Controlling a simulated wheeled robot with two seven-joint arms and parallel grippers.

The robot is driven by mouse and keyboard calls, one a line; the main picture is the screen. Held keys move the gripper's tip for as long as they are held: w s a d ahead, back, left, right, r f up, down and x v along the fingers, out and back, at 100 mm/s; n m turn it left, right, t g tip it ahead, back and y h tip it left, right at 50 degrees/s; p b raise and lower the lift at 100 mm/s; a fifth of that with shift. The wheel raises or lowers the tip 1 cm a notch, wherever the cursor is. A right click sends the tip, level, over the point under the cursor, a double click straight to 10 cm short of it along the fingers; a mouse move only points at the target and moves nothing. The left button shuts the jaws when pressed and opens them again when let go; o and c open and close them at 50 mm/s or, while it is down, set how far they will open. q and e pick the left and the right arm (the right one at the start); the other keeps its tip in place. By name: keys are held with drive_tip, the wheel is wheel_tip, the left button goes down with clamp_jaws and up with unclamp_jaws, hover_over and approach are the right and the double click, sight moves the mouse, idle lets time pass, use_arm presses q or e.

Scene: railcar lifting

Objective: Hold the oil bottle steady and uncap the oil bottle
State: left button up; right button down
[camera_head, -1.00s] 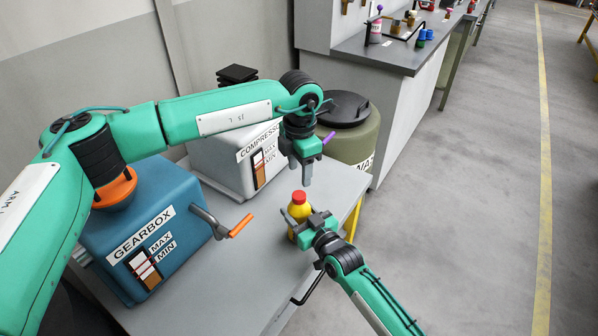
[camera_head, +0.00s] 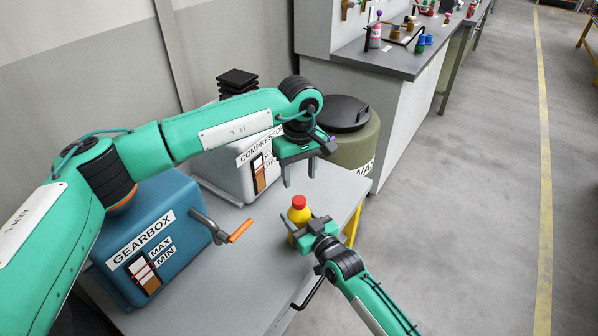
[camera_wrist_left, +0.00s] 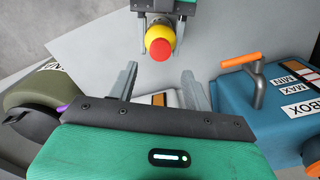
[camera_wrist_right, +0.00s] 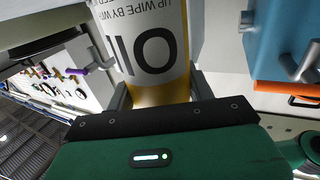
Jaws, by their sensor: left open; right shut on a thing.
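The yellow oil bottle (camera_head: 299,216) with its red cap (camera_head: 298,202) stands upright on the grey table. My right gripper (camera_head: 305,230) is shut around the bottle's body; in the right wrist view the bottle (camera_wrist_right: 150,45) with its "OIL" label sits between the fingers. My left gripper (camera_head: 300,176) is open and empty, fingers pointing down, above the bottle. In the left wrist view the red cap (camera_wrist_left: 160,42) shows beyond the open fingertips, apart from them. The cap is on the bottle.
The blue gearbox (camera_head: 140,240) with an orange-handled crank (camera_head: 236,232) stands on the table (camera_head: 235,285) left of the bottle. The white compressor (camera_head: 235,155) stands behind. A green waste drum (camera_head: 355,150) is beyond the table's far edge. The floor at right is clear.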

sight(299, 200)
use_arm(q)
drive_tip(key=m, duration=0.3)
drive_tip(key=shift+f, duration=4.05)
drive_tip(key=shift+c, duration=0.4)
